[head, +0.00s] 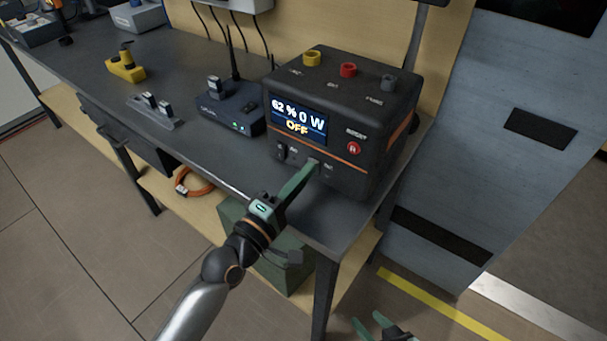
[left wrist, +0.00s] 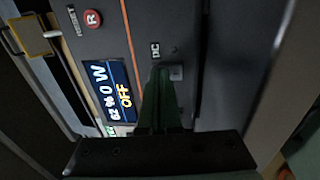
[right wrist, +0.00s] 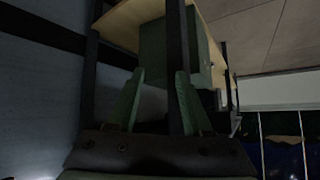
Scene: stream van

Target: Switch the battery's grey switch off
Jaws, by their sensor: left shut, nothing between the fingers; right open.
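The battery (head: 341,115) is a black box on the bench. Its screen (head: 298,119) reads 62 %, 0 W and OFF. The grey switch (left wrist: 176,72) sits on the front face beside the DC label in the left wrist view, partly covered by my fingers. My left gripper (head: 314,166) is shut and empty, its green fingertips at the front face by this switch. It also shows in the left wrist view (left wrist: 163,70); I cannot tell whether the tips touch the switch. My right gripper (head: 368,326) is open and empty, low in front of the bench; its fingers show in the right wrist view (right wrist: 158,85).
A dark router (head: 223,116) stands left of the battery. A red round button (head: 354,148) and a dark rocker (head: 282,152) are also on its front. A grey holder (head: 155,112) and a yellow item (head: 125,65) lie further left. A green box (head: 290,260) is under the bench.

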